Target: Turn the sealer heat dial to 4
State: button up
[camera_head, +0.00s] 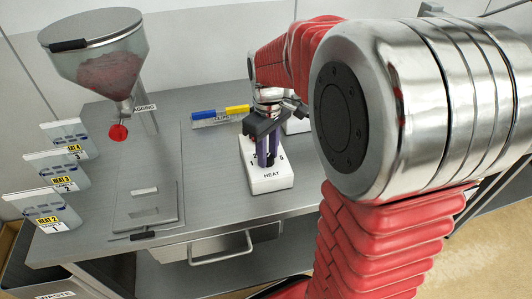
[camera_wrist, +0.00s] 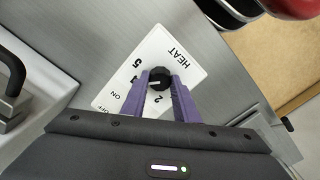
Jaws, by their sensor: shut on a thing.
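The heat dial is a round black knob (camera_wrist: 158,74) with a white pointer mark, on a white plate lettered HEAT (camera_wrist: 183,60). In the wrist view the pointer lies toward the left side of the plate; the digit it meets is too small to read surely. A 5 and a 2 show around the knob, and ON and OFF are printed nearby. My gripper (camera_wrist: 158,92) has its two purple fingers on either side of the knob, shut on it. In the head view my gripper (camera_head: 267,160) stands over the white HEAT box (camera_head: 271,184), and its fingers hide the dial.
A hopper (camera_head: 105,65) with a red knob (camera_head: 118,132) stands on the grey bench (camera_head: 210,180). Several clear stands with HEAT cards, such as the HEAT 2 card (camera_head: 50,219), line the left edge.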

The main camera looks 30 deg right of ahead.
jog(key=o, duration=1.1)
jog(key=shift+c, duration=0.2)
notch_tip(320, 180, up, 14)
jog(key=shift+f, duration=0.15)
dwell(0.4)
